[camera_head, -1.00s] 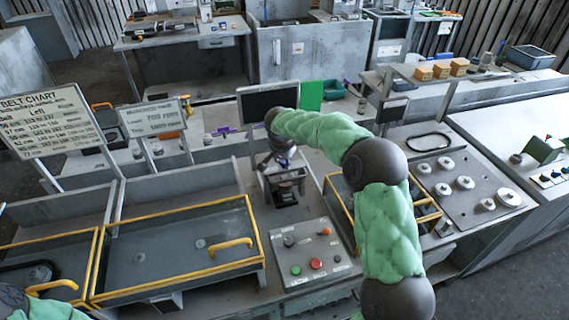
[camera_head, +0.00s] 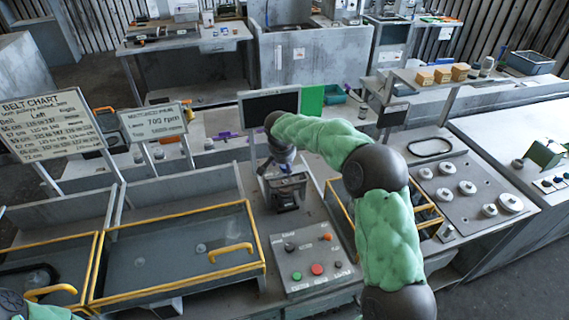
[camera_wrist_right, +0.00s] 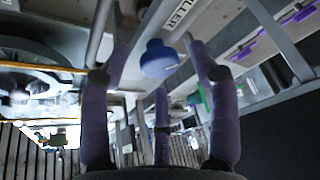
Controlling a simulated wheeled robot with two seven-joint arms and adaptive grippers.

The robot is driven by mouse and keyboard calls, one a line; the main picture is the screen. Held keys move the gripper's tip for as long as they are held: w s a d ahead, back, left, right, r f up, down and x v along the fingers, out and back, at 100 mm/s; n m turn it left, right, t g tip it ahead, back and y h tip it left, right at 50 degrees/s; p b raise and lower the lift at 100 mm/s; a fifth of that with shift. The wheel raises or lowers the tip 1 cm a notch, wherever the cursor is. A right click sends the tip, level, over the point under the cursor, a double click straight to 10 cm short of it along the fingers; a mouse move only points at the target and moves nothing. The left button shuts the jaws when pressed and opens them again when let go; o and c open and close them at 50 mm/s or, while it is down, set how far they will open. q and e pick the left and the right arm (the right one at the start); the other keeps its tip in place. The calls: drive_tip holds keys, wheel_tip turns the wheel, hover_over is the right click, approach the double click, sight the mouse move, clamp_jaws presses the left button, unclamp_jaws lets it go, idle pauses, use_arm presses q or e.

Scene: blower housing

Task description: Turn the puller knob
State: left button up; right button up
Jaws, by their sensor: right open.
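The puller knob (camera_wrist_right: 160,58) is a round blue knob in the right wrist view, beside a plate with lettering that ends in "LLER". My right gripper (camera_wrist_right: 158,68) is open, with purple fingers. In that view two fingers stand to the left and right of the knob and one stands below it. I cannot tell whether any finger touches it. In the head view my right gripper (camera_head: 286,168) is over a small grey machine (camera_head: 285,190), and the knob is hidden.
A control panel (camera_head: 310,252) with coloured buttons is in front of the machine. Yellow-edged trays (camera_head: 175,245) are on the left. A dark screen (camera_head: 268,104) stands behind. A plate with several pulleys (camera_head: 466,187) is on the right.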

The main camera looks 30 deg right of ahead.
drive_tip(key=v, duration=1.2)
drive_tip(key=shift+f, duration=0.1)
